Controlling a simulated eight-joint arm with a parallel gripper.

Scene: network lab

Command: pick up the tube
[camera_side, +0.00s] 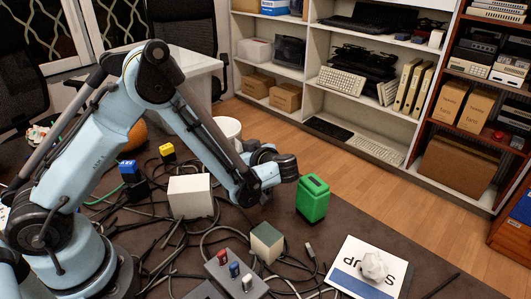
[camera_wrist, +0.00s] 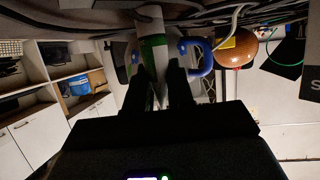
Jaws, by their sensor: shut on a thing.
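In the wrist view, the two dark fingers of my gripper (camera_wrist: 161,74) stand on either side of a pale tube (camera_wrist: 152,42) with a green part. The gripper is shut on it, and a narrow pale part shows between the fingers. In the side view, the dark end of my arm is over the table, left of a green box-shaped object (camera_side: 313,198). The fingers and the tube cannot be made out there.
Tangled dark cables (camera_side: 180,245) cover much of the table. A white box (camera_side: 190,196), a pale cube (camera_side: 267,242), a grey button box (camera_side: 236,272) and a printed sheet with a crumpled white lump (camera_side: 374,265) lie around. In the wrist view, a blue handle (camera_wrist: 207,56) and a brown ball (camera_wrist: 237,52) are close to the tube.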

